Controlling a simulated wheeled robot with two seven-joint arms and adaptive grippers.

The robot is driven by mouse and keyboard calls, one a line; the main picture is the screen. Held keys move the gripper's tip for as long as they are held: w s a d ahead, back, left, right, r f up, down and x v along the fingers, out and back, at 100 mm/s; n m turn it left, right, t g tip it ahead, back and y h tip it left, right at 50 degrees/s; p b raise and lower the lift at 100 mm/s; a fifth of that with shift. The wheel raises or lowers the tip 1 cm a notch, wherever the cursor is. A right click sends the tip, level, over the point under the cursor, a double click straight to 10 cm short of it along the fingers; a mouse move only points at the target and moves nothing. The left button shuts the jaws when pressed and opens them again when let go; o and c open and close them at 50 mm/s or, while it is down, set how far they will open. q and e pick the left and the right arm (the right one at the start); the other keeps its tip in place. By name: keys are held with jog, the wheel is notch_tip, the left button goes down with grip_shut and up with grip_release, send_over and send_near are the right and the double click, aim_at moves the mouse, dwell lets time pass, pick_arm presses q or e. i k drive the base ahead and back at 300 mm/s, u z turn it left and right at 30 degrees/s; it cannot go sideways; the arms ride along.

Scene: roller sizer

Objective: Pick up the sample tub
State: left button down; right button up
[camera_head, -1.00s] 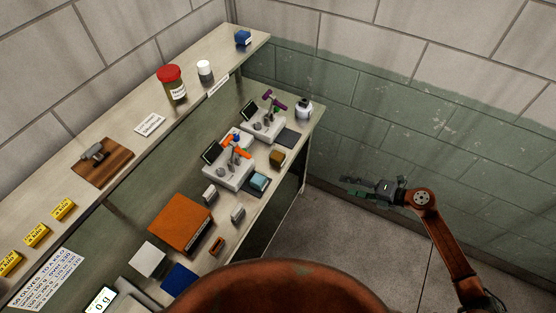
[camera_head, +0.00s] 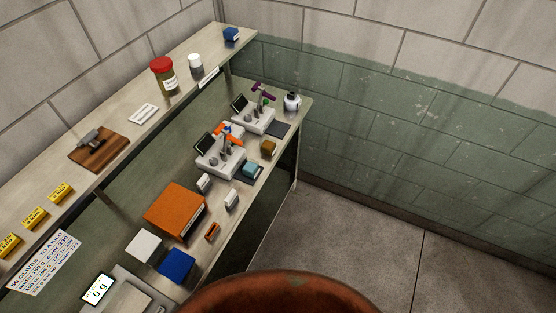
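No container in view can be surely read as the sample tub. On the upper shelf stand a red-lidded brown jar (camera_head: 163,76) with a label and a small white-capped pot (camera_head: 195,65). On the lower bench are a small teal container (camera_head: 250,169) on a dark mat and a small brown container (camera_head: 268,148). Neither of my grippers is in view.
Two grey devices with screens, the nearer one (camera_head: 220,158) and the farther one (camera_head: 253,121), stand on the bench. An orange box (camera_head: 175,210), a white block (camera_head: 145,245), a blue block (camera_head: 177,265) and a scale display (camera_head: 98,289) are nearer. The floor (camera_head: 370,240) at right is clear.

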aim_at(269, 146)
jog(key=k, duration=0.2)
jog(key=z, duration=1.4)
jog(key=i, duration=2.25)
jog(key=u, duration=3.7)
